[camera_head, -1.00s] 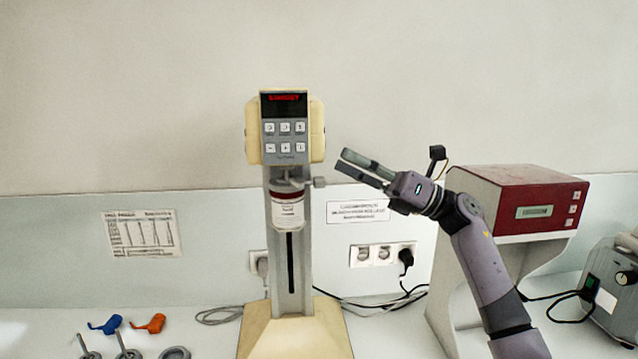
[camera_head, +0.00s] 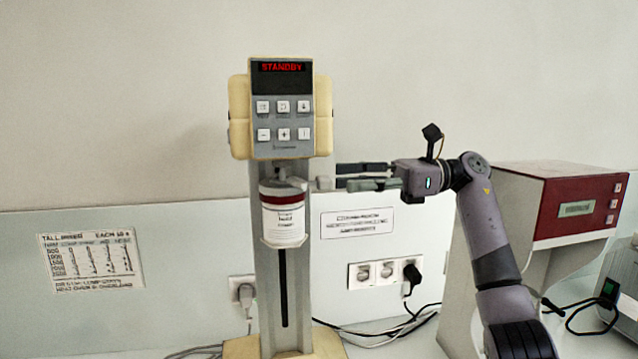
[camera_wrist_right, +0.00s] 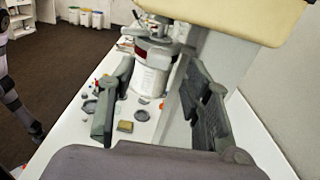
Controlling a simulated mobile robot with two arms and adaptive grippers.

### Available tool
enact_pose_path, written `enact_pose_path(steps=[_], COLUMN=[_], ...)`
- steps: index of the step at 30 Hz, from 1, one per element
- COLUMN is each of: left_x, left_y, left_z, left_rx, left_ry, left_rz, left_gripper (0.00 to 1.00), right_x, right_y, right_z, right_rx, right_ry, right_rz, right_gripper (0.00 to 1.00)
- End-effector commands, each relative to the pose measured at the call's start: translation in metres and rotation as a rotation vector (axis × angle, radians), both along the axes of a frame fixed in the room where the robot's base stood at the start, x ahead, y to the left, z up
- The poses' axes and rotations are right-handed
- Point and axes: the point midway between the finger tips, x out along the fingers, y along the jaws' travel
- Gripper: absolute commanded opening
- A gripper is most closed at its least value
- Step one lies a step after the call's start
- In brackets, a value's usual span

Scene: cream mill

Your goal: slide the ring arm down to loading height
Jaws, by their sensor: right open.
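The cream mill (camera_head: 281,110) stands upright, with a lit display reading STANDBY. Its ring arm (camera_head: 284,184) is high on the grey column, just below the head, and has a small knob (camera_head: 323,184) on its right side. A white jar (camera_head: 284,222) with a red band sits in the ring; it also shows in the wrist view (camera_wrist_right: 151,78). My right gripper (camera_head: 338,178) is open and level, its fingertips just right of the knob. In the wrist view its fingers (camera_wrist_right: 158,66) are spread apart, with the jar seen beyond them. Whether they touch the knob is unclear.
A red-topped machine (camera_head: 562,205) stands to the right, beside my right arm. Wall sockets (camera_head: 385,273) with a black plug and cables are behind. Small tools (camera_wrist_right: 125,126) lie on the white bench in the wrist view. The column's slot (camera_head: 284,288) below the jar is clear.

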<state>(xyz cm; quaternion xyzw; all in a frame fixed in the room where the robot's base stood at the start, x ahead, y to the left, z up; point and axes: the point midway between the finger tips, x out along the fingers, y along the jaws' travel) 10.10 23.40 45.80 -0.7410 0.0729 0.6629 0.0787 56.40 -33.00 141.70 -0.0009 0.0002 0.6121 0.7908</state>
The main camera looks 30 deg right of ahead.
Motion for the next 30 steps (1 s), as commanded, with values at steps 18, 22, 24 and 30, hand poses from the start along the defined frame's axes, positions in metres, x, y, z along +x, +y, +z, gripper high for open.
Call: enact_pose_path(steps=[18, 22, 24, 30], left_x=[-0.006, -0.003, -0.005, -0.012], left_y=[0.0, 0.0, 0.0, 0.0], left_z=[0.022, 0.022, 0.022, 0.021], left_rx=[0.0, 0.0, -0.001, 0.0], left_ry=[0.008, 0.003, 0.005, 0.015], left_rz=[0.0, 0.0, -0.001, 0.0], left_gripper=[0.4, 0.4, 0.4, 0.4], right_x=[0.014, 0.014, 0.014, 0.014], right_y=[0.055, 0.055, 0.055, 0.054], right_z=[0.001, 0.0, 0.0, 0.0], right_rx=[0.002, 0.002, 0.002, 0.002], right_ry=[0.001, 0.001, 0.001, 0.001], right_rz=[-0.001, -0.001, -0.001, 0.0], right_gripper=[0.45, 0.43, 0.38, 0.25])
